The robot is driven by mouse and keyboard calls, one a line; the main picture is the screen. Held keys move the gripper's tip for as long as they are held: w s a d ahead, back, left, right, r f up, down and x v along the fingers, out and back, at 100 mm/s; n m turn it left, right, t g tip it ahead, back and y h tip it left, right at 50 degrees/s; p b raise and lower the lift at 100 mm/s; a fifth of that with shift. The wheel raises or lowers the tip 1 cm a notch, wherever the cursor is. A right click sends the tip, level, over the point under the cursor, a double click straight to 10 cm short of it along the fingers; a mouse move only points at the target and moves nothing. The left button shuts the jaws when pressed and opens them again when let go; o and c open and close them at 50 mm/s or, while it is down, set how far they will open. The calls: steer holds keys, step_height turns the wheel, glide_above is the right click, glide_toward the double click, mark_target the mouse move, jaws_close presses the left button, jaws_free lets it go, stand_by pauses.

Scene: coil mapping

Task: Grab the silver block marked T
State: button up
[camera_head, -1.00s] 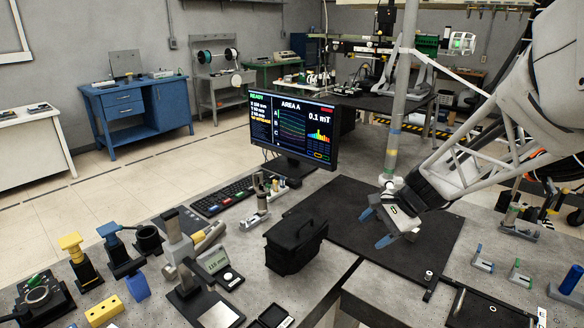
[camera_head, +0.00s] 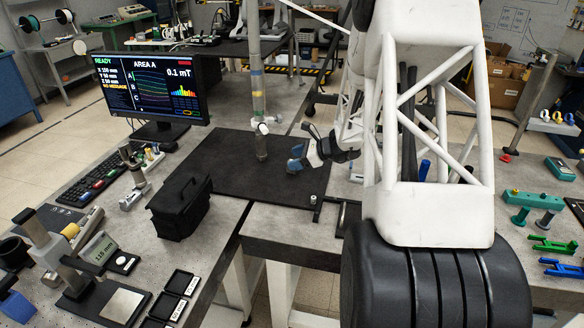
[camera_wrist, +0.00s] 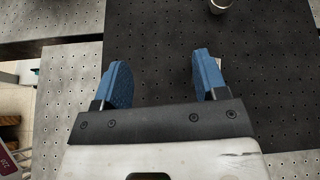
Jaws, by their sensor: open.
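My gripper (camera_head: 297,160) is over the right side of the black mat (camera_head: 225,165), with its blue fingers apart. In the wrist view my gripper (camera_wrist: 160,62) is open and empty, with only dark perforated mat between and beyond the fingers. I cannot make out a silver block marked T in either current view. A bare silver plate (camera_head: 122,304) lies on a dark gauge base at the front left, with no letter legible on it. My arm hides much of the bench to the right.
Small dark trays (camera_head: 168,308) lie front left. Green (camera_head: 553,245) and blue brackets (camera_head: 558,267) are far right. The mat's front is mostly clear.

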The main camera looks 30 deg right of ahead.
steer(key=d+f+m, duration=0.1)
steer(key=d, duration=0.1)
steer(key=w+d+f+m+t, duration=0.1)
steer(key=d+f, duration=0.1)
steer(key=d+f+m+h, duration=0.1)
steer(key=d+f, duration=0.1)
steer(key=d, duration=0.1)
steer(key=shift+w+d+m+t, duration=0.1)
steer(key=shift+w+m+t, duration=0.2)
steer(key=shift+t, duration=0.1)
steer(key=shift+x, duration=1.3)
steer(key=shift+w, duration=0.1)
steer(key=shift+x, duration=2.5)
steer(key=c, duration=1.1)
